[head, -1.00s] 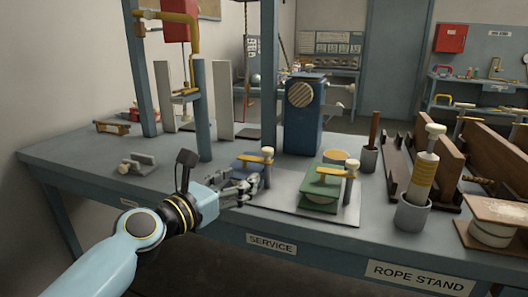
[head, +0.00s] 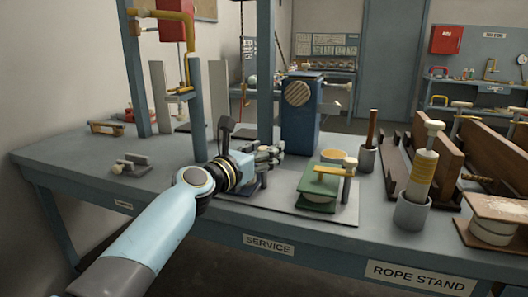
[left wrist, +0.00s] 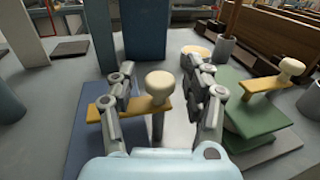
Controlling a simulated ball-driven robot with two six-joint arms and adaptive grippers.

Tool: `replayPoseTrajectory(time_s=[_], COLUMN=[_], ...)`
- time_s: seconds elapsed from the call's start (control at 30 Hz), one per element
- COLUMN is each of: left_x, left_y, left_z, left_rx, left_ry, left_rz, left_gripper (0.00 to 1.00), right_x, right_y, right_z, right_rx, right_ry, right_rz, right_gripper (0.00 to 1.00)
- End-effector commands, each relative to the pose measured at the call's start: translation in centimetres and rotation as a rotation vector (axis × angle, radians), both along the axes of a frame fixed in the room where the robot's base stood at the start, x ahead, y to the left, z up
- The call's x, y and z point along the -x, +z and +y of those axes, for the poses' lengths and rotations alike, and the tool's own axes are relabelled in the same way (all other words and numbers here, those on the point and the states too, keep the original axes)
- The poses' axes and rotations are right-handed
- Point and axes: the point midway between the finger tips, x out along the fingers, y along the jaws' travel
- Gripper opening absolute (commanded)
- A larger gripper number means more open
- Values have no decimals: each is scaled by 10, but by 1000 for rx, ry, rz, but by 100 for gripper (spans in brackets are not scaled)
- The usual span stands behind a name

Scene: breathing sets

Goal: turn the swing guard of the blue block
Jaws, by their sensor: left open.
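The blue block (left wrist: 88,140) lies on the light mat under my left gripper. In the head view my gripper and arm hide most of it, and only a blue edge (head: 252,192) shows. Its swing guard (left wrist: 100,112) is a yellow bar with a cream knob (left wrist: 159,86) on a post at its right end. My left gripper (left wrist: 160,82) is open, with one finger on each side of the knob; I cannot tell whether either touches it. In the head view this gripper (head: 268,155) is over the blue block. My right gripper is not in view.
A green block (head: 318,188) with its own yellow guard (head: 331,170) and knob stands close on the right. A tall blue machine (head: 301,117) stands behind. A grey cup (head: 412,211) with a yellow-banded tool is further right. The bench's left front is mostly clear.

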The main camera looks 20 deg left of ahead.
Motion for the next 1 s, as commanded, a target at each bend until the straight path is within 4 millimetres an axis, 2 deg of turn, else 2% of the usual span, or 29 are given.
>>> replayPoseTrajectory(time_s=[0.13,0.5,1.0], left_x=[0,0,1], left_y=[0,0,0], left_z=[0,0,0], left_rx=[0,0,0], left_ry=[0,0,0], left_rz=[0,0,1], left_gripper=[48,0,0], right_x=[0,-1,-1], right_y=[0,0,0], right_z=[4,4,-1], right_rx=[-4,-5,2], right_ry=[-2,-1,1], right_rz=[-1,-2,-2], right_gripper=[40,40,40])
